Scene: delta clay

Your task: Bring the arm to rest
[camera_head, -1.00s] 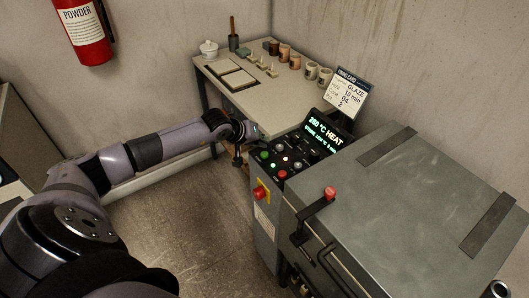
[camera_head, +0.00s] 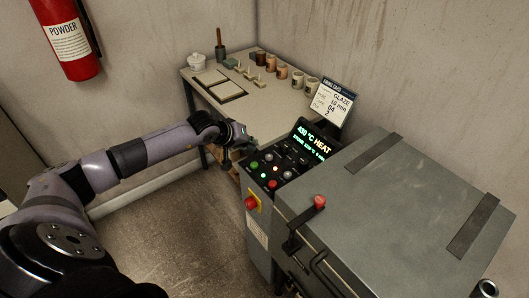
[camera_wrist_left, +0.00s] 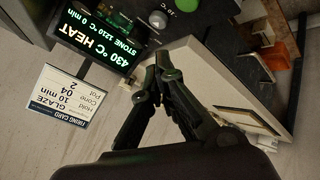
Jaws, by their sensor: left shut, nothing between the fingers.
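My left arm comes in from the left in the head view. Its gripper (camera_head: 240,150) hangs beside the left edge of the kiln control panel (camera_head: 280,165), apart from the kiln lid. In the left wrist view the fingers (camera_wrist_left: 160,62) are shut, tips together, with nothing between them. The display (camera_head: 311,142) reads 430 °C HEAT; it also shows in the left wrist view (camera_wrist_left: 95,45). I cannot tell whether the fingers touch anything. My right gripper does not show clearly.
The grey kiln (camera_head: 400,200) with a red-knobbed latch (camera_head: 319,201) fills the right. A table (camera_head: 265,108) with cups and tiles stands behind. A firing card (camera_head: 332,102) stands behind the panel. A fire extinguisher (camera_head: 66,45) hangs on the left wall. The floor (camera_head: 165,235) in front is clear.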

